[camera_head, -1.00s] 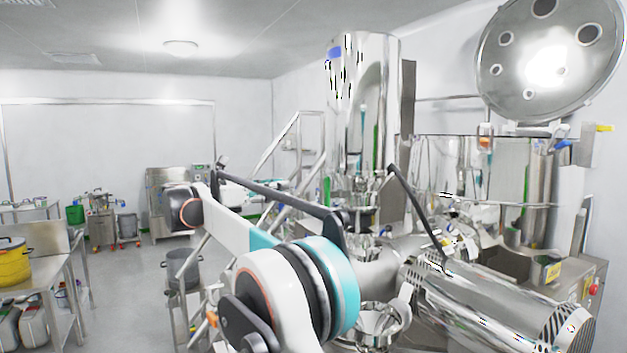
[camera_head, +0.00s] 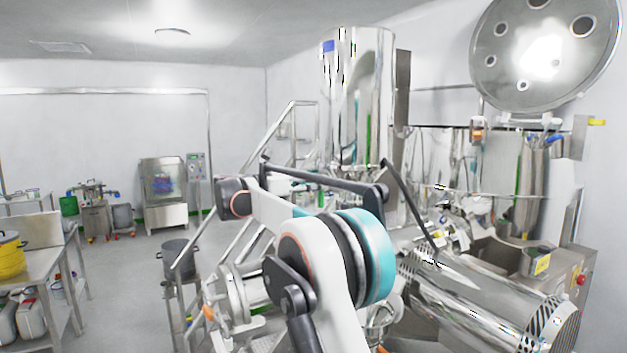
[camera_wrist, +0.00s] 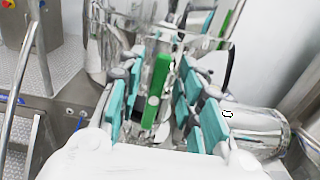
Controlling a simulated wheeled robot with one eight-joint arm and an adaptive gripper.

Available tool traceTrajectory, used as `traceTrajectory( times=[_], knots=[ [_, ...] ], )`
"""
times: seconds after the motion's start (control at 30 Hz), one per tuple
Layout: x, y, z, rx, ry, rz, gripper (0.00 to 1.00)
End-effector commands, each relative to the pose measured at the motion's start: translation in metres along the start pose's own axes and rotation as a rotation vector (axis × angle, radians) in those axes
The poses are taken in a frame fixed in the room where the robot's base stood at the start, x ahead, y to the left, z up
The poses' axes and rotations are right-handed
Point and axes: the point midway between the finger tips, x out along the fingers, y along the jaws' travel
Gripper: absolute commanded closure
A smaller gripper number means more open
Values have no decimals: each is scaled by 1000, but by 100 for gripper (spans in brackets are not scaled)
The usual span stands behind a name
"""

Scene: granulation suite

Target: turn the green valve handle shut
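The green valve handle (camera_wrist: 158,80) is a long, upright green bar in the middle of the wrist view. My gripper (camera_wrist: 160,72) has teal-padded fingers spread to the left and right of this bar. The bar shows between the two sides, with gaps beside it, so the gripper looks open and not closed on it. Contact with the bar's far part cannot be told. In the head view my arm covers this area, and I cannot make out the gripper or the handle clearly there.
A steel cylinder (camera_head: 475,300) lies at the right. A tall steel column (camera_head: 345,95) and a raised round lid (camera_head: 545,50) stand behind. Steel stair rails (camera_head: 285,135) rise near my arm. Open floor (camera_head: 125,290) lies at the left.

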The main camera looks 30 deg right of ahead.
Motion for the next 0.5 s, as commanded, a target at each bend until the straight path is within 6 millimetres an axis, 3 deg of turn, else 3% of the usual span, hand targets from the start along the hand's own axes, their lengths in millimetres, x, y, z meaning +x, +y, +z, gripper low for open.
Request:
traceTrajectory(
  times=[0.17,0.3,0.5],
  knots=[
    [0,0,0,0,0,0,67],
    [0,0,0,0,0,0,98],
    [0,0,0,0,0,0,100]
  ],
)
